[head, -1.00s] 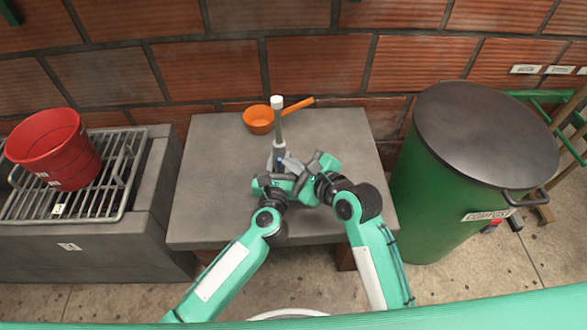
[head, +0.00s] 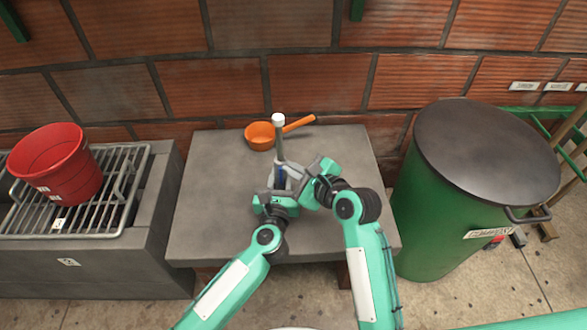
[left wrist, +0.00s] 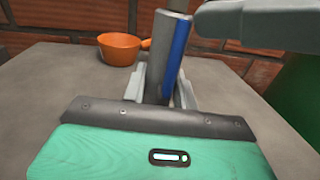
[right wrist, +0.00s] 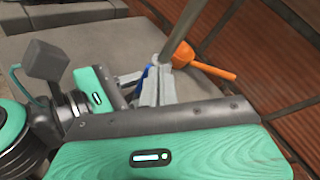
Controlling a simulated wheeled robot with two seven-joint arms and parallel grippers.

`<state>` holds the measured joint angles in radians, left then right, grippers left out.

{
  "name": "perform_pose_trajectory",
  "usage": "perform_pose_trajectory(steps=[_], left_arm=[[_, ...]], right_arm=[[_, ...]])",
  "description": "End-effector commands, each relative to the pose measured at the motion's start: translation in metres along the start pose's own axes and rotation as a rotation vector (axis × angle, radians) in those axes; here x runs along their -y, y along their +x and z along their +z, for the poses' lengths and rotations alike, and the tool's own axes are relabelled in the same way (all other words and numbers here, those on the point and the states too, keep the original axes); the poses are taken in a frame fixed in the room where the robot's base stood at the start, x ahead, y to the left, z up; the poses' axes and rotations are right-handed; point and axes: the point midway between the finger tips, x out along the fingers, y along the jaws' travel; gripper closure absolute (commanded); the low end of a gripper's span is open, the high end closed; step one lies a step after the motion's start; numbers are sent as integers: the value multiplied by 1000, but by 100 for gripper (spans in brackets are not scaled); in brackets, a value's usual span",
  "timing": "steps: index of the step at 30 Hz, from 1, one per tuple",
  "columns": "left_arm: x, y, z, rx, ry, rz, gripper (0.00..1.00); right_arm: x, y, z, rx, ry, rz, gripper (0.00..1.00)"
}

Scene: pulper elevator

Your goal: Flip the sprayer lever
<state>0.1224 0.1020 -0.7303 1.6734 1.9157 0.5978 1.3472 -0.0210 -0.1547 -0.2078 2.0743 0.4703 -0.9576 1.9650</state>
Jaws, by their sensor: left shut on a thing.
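The sprayer (head: 280,140) is a slim grey upright tube with a white cap, standing on the table. A blue strip, possibly its lever, shows on its side in the left wrist view (left wrist: 178,52). My left gripper (head: 279,183) is shut around the lower part of the sprayer, with a finger on each side. My right gripper (head: 297,172) is close beside the sprayer on its right. In the right wrist view its fingers (right wrist: 158,88) are near the tube and a bit of blue; their gap and any contact are unclear.
An orange pan (head: 261,136) lies behind the sprayer on the grey table (head: 215,215), near the brick wall. A red bucket (head: 58,165) sits on a metal rack at left. A green compost bin (head: 430,220) with a dark lid stands at right. The table's left side is clear.

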Motion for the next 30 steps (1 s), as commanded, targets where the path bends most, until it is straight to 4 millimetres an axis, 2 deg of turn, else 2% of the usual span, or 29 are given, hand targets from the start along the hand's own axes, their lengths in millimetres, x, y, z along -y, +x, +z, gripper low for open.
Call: perform_pose_trajectory(steps=[8, 11, 22, 30], left_arm=[[1, -1, 0, 1, 0, -3, 100], [1, -1, 0, 1, 0, -3, 100], [1, 0, 0, 1, 0, -1, 100], [0, 0, 0, 1, 0, -1, 100]], right_arm=[[1, -1, 0, 0, 0, -2, 100], [5, -7, 2, 0, 0, -4, 100], [36, -64, 21, 1, -2, -4, 100], [46, -84, 27, 0, 0, -1, 100]])
